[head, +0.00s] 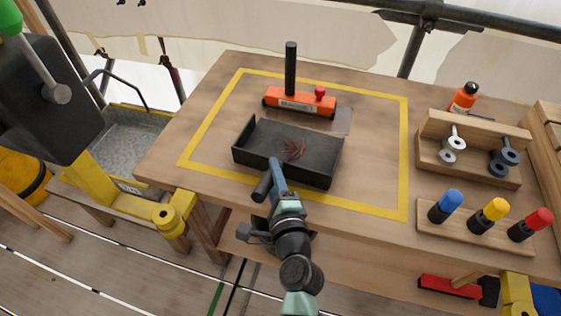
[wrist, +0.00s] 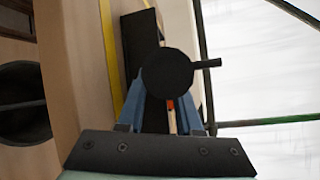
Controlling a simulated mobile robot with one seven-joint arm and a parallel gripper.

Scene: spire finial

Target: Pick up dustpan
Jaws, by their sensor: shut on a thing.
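The black dustpan (head: 318,176) is an open box with low walls, inside the yellow outline on the workbench. Some reddish-brown scraps (head: 293,148) lie in it. Its short round handle (head: 262,187) points towards the bench's front edge. My gripper (head: 275,168) is shut on the dustpan handle from the front. In the wrist view the round dark handle end (wrist: 166,75) sits between my blue fingers and hides much of the grip. I cannot tell whether the pan's underside touches the bench.
An orange tool with an upright black handle (head: 299,101) stands just behind the dustpan. At the right are a wooden rack with metal pieces (head: 470,160), a block with blue, yellow and red-capped pegs (head: 466,226), and an orange bottle (head: 463,98).

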